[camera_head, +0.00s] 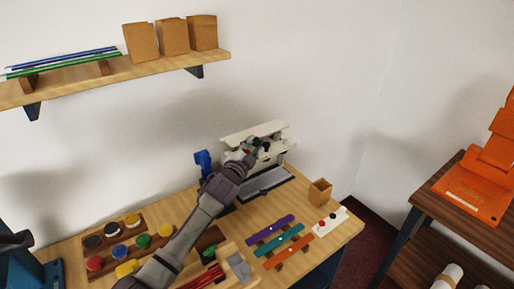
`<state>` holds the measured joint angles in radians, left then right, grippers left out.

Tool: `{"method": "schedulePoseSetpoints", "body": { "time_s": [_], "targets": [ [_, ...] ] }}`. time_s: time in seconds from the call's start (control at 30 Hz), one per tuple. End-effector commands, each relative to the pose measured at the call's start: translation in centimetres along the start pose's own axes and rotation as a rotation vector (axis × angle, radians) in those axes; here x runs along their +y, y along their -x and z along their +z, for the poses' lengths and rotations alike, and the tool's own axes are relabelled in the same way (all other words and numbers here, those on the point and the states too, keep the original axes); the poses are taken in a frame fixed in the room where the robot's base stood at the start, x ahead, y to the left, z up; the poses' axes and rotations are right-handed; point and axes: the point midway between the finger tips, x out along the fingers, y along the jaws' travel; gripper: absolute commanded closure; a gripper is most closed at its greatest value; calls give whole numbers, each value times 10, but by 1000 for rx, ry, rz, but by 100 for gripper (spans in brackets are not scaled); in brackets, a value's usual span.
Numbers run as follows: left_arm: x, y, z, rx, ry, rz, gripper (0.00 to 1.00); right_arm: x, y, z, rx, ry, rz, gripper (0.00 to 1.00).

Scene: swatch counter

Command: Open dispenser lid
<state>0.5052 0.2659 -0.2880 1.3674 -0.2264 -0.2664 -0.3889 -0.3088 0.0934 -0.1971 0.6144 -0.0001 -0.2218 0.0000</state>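A cream-white dispenser (275,154) stands at the back of the wooden counter, against the wall. Its long pale lid (253,131) forms the top edge; it looks tilted, but I cannot tell how far it is raised. My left arm reaches up from the bottom of the picture. My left gripper (249,149) is at the dispenser's front left, just below the lid, and hides part of the front. Its fingers are too small and overlapped to show whether they are open, or whether they touch the lid. My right gripper is not in view.
A blue object (203,162) stands left of the dispenser. In front lie purple, teal and orange strips (282,241), and a small brown box (320,192) is at the right. A tray of coloured jars (123,242) is at the left. A shelf (130,75) hangs above.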

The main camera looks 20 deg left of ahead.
Motion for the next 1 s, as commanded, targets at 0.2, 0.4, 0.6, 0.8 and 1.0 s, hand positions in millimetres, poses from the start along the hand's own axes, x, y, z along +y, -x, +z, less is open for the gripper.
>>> {"method": "schedulePoseSetpoints", "body": {
  "time_s": [0.2,0.4,0.6,0.8,1.0],
  "targets": [
    [3,-33,2,0,0,0,67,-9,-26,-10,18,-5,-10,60],
    [0,-42,0,0,-1,0,67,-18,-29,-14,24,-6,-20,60],
    [0,-42,0,0,0,1,67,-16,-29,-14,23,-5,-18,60],
    [0,-42,0,0,0,1,94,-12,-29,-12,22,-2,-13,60],
    [0,-42,0,0,0,1,100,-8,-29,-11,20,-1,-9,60]
  ]
}}
